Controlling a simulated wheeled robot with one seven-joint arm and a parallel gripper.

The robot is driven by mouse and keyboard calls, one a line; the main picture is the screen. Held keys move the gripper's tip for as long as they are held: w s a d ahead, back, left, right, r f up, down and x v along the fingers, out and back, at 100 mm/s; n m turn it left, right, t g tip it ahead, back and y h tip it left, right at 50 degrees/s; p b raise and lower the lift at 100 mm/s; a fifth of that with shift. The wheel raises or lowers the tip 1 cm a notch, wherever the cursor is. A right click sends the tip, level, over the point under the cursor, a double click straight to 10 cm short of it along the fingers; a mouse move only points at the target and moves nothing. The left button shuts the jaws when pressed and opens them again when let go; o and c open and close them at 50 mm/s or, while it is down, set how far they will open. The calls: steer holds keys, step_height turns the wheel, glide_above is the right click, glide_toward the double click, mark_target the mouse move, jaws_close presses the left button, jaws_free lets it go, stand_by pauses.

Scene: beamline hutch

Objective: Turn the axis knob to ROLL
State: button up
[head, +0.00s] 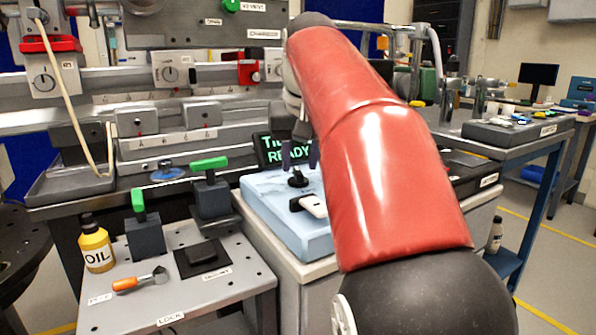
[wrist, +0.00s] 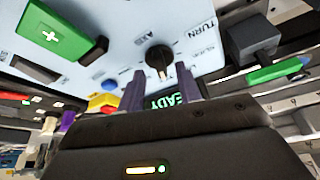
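The axis knob (wrist: 158,56) is black with a pale pointer line and sits on a light blue panel (wrist: 115,62), with small lettering around it too blurred to read fully. In the head view a black knob (head: 298,180) stands on the light blue box (head: 262,207), below a display (head: 285,150) that reads TILT READY, its first word partly covered. My gripper (wrist: 160,71) is open, its two purple fingers apart with the knob beyond and between their tips. I cannot tell whether they touch it. In the head view my red arm hides part of the box.
A green block with a white plus (wrist: 55,34) and a yellow and red control (wrist: 103,102) sit near the knob. A white-topped piece (head: 314,206) lies on the box. At left, a cart (head: 225,285) carries an oil bottle (head: 96,247) and green-handled blocks.

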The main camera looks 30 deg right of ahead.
steer(key=shift+x, duration=1)
steer(key=shift+c, duration=0.4)
jaws_close()
steer(key=shift+a+r+m, duration=0.1)
steer(key=shift+r+m, duration=0.05)
steer(key=shift+m, duration=0.15)
steer(key=m+h+p, duration=0.1)
steer(key=m+p, duration=0.1)
steer(key=shift+w+a+r+m+p, duration=0.1)
steer(key=shift+m+p, duration=0.25)
steer(key=shift+m, duration=0.05)
steer(key=shift+w+a+m+g+h+p, duration=0.1)
steer(key=shift+m+g+h+p, duration=0.3)
steer(key=shift+m+p, duration=0.5)
steer(key=shift+w+m+g+h+p, duration=0.1)
steer(key=shift+m+g+h+p, duration=0.3)
steer(key=shift+m, duration=0.9)
